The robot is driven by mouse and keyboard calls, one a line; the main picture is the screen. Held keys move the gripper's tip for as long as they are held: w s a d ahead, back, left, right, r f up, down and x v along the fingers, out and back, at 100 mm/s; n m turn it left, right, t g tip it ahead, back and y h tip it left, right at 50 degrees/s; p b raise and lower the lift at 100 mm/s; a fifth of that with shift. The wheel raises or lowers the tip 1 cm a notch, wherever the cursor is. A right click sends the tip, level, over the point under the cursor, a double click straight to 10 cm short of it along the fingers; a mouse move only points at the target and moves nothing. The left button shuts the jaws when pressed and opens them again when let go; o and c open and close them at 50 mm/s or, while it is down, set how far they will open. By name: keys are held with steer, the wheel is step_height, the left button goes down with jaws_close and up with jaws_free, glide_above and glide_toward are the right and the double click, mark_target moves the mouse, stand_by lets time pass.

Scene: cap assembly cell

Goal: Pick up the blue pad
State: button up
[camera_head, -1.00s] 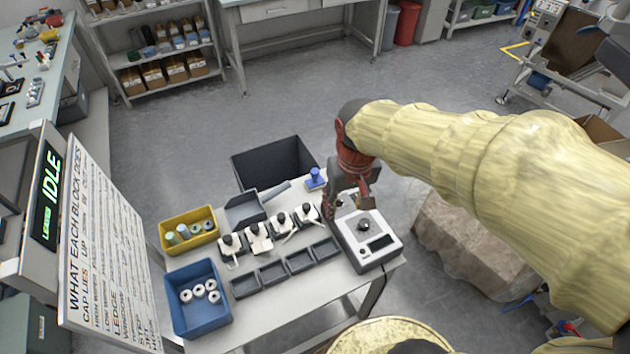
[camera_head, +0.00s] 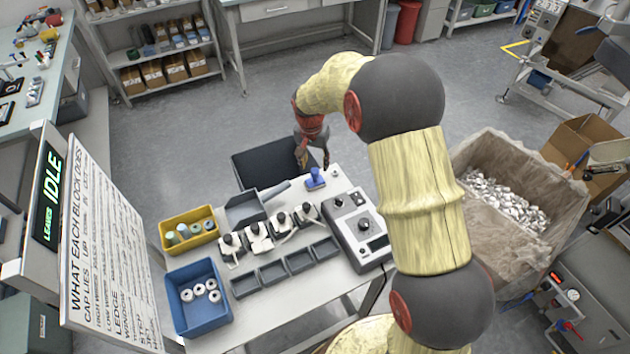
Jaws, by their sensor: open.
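The blue pad (camera_head: 316,180), a small blue piece with an upright knob, stands at the back edge of the table, left of the grey instrument box. My gripper (camera_head: 314,160) is open and empty, with its dark fingers pointing down. In the picture it is just above and behind the pad, near the black bin. I cannot tell its exact height over the pad. The pad is not hidden.
A grey box with knobs and a display (camera_head: 359,232) stands right of the pad. Several white clamp blocks (camera_head: 259,238) and grey trays (camera_head: 273,273) line the table. A yellow bin (camera_head: 188,245), blue bin (camera_head: 181,316) and black floor bin (camera_head: 249,168) stand to the left.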

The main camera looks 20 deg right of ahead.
mark_target(315, 171)
steer(key=shift+w+d+f+b, duration=0.15)
steer(key=shift+f+b, duration=0.25)
steer(key=shift+f, duration=0.9)
steer(key=shift+w+f+b, duration=0.25)
steer(key=shift+f+b, duration=0.15)
steer(key=shift+f, duration=0.85)
steer(key=shift+w+d+f+b, duration=0.15)
steer(key=shift+f+b, duration=0.25)
steer(key=shift+f, duration=0.9)
steer(key=shift+c, duration=1.3)
jaws_close()
